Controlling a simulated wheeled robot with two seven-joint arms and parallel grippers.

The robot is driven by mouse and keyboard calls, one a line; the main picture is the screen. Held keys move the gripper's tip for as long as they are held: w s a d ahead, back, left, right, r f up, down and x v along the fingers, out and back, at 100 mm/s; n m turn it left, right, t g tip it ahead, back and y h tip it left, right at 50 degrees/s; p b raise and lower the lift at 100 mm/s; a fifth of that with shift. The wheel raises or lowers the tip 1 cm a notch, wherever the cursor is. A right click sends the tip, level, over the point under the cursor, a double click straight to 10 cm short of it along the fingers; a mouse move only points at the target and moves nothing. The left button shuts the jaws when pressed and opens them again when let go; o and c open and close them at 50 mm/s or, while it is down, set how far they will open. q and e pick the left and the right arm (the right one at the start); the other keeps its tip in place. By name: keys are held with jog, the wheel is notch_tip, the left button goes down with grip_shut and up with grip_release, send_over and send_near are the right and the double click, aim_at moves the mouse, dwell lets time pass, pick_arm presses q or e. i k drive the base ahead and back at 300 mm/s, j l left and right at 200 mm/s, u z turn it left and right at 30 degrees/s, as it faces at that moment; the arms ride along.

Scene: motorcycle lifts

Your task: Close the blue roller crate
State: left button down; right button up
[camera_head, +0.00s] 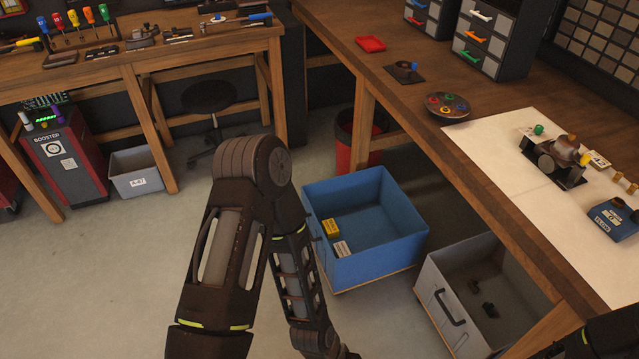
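The blue roller crate (388,255) stands on the floor in front of the right workbench, its top open. It sits on a thin wooden base. A yellow box (331,228) and a pale grey box (341,248) lie inside it near its left wall. My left arm bends in front of the crate's left side, and its forearm runs down to the bottom edge of the picture, hiding part of the crate's left wall. My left gripper is outside the picture. Dark parts of my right arm show at the lower right corner; my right gripper is not visible.
A grey crate (436,311) with a black handle and small dark parts inside stands right of the blue crate. A red bin (352,143) is behind, beside a bench leg (362,125). The right workbench (395,75) overhangs dark space. Clear floor (100,270) lies at left.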

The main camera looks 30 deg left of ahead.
aim_at(385, 234)
jog(key=i+j, duration=0.25)
jog(key=j, duration=0.15)
jog(key=i+j, duration=0.25)
jog(key=i+j+z, duration=0.1)
jog(key=i+j, duration=0.15)
jog(key=j, duration=0.25)
jog(key=i+j, duration=0.25)
jog(key=j, duration=0.15)
